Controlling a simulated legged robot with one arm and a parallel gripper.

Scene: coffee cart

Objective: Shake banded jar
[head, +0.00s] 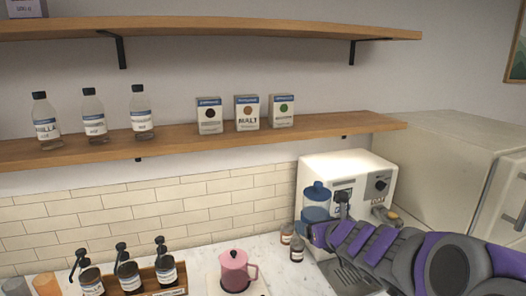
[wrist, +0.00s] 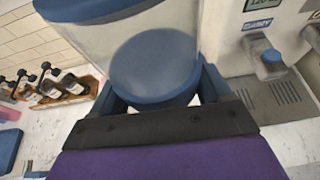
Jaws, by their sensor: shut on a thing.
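The banded jar (head: 317,204) is clear with a blue lid and a blue lower part, and shows in front of the coffee machine in the head view. In the wrist view the jar (wrist: 155,45) fills the upper middle, with its blue surfaces close to the camera. The jar looks about upright in the head view. The gripper partly hides its lower end, so I cannot tell its exact height over the counter.
A white coffee machine (head: 351,167) stands close behind the jar, with its drip tray (head: 347,276) below. Two small bottles (head: 297,249) stand just left of my gripper. A pink pitcher (head: 236,270) and a wooden rack of pump bottles (head: 170,275) are further left. Shelves (head: 190,142) hang above.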

